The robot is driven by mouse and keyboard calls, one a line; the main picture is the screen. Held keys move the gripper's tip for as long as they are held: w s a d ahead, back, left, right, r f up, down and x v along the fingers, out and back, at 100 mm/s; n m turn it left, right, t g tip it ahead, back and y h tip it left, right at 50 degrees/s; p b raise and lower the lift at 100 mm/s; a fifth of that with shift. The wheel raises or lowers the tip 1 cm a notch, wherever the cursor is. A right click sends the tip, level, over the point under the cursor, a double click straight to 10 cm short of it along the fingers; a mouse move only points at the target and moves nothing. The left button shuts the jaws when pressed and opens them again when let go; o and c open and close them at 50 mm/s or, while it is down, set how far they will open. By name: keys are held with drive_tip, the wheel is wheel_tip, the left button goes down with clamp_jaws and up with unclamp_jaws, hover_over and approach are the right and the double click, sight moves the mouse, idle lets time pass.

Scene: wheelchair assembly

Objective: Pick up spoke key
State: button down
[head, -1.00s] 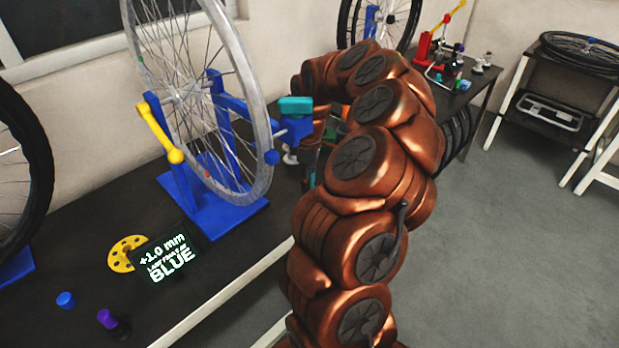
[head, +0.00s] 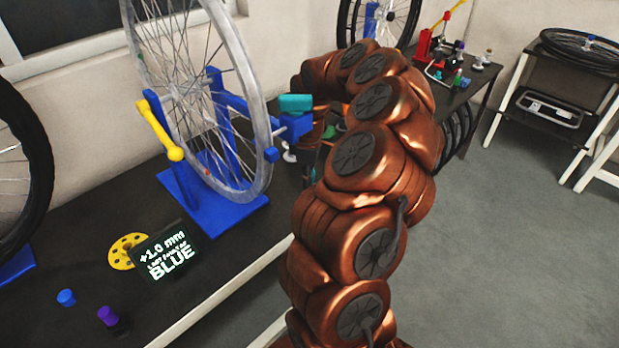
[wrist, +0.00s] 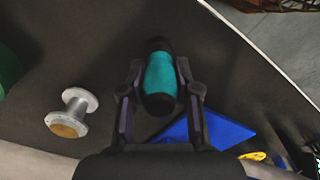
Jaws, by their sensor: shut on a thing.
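In the wrist view my gripper (wrist: 160,92) is shut on a teal cylinder with black ends (wrist: 160,76). The cylinder sits between the two fingers, over the dark bench. In the head view my arm hides most of the gripper, beside the blue truing stand. A round yellow disc with holes (head: 124,252), like a spoke key, lies on the bench behind the display (head: 167,256). I cannot tell for certain which of the two is the spoke key.
The blue truing stand (head: 215,208) holds a wheel (head: 262,150) left of my arm. A blue-capped piece (head: 66,297) and a purple-topped piece (head: 108,316) stand at the front left. A silver spool (wrist: 72,112) is left of my gripper. Floor at the right is open.

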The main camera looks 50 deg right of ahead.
wheel_tip(320, 180, up, 10)
drive_tip(key=shift+b, duration=0.95)
drive_tip(key=c, duration=1.3)
unclamp_jaws()
drive_tip(key=shift+c, duration=0.2)
clamp_jaws()
